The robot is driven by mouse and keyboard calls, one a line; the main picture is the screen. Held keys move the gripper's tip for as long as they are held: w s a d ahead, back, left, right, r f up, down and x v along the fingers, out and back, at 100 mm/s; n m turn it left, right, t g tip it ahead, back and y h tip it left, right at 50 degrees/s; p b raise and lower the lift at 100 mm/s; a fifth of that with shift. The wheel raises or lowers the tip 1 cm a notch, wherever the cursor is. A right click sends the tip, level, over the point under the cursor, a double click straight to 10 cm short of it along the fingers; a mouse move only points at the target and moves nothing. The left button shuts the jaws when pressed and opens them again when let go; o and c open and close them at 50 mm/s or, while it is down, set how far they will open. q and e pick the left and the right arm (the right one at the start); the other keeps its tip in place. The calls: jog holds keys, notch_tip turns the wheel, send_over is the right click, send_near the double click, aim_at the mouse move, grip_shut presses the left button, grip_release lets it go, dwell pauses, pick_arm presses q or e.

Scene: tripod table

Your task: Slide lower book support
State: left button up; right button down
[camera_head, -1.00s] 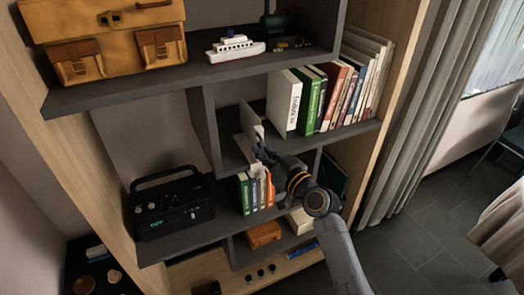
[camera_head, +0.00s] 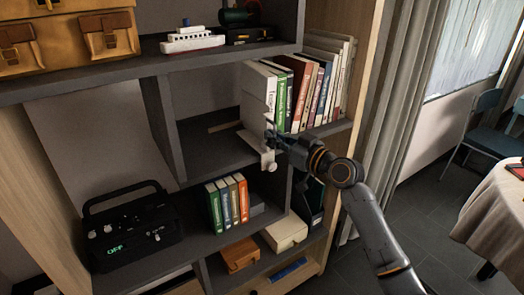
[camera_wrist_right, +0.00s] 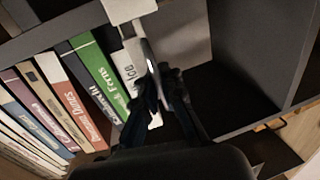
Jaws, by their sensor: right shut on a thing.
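The white book support (camera_head: 262,152) stands on the middle shelf, at the left end of the row of books. My right gripper (camera_head: 272,138) is shut on the support's front part. In the right wrist view the gripper (camera_wrist_right: 168,78) closes around the pale upright edge of the support (camera_wrist_right: 147,50), close beside the white book (camera_wrist_right: 129,68). I cannot tell whether the support touches that book. My left gripper is not in view.
Books (camera_head: 300,88) fill the right of the middle shelf (camera_head: 205,150); its left part is clear. Below are a black radio (camera_head: 130,230), several small books (camera_head: 227,203) and boxes (camera_head: 285,232). A toy ship (camera_head: 192,40) stands above. A curtain (camera_head: 405,110) hangs at right.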

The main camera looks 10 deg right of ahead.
jog(key=shift+d+f, duration=0.15)
jog(key=shift+f, duration=0.1)
jog(key=c, duration=1.8)
grip_release()
jog(key=shift+s+d+r, duration=0.1)
jog(key=shift+r, duration=0.1)
jog(key=v, duration=1.2)
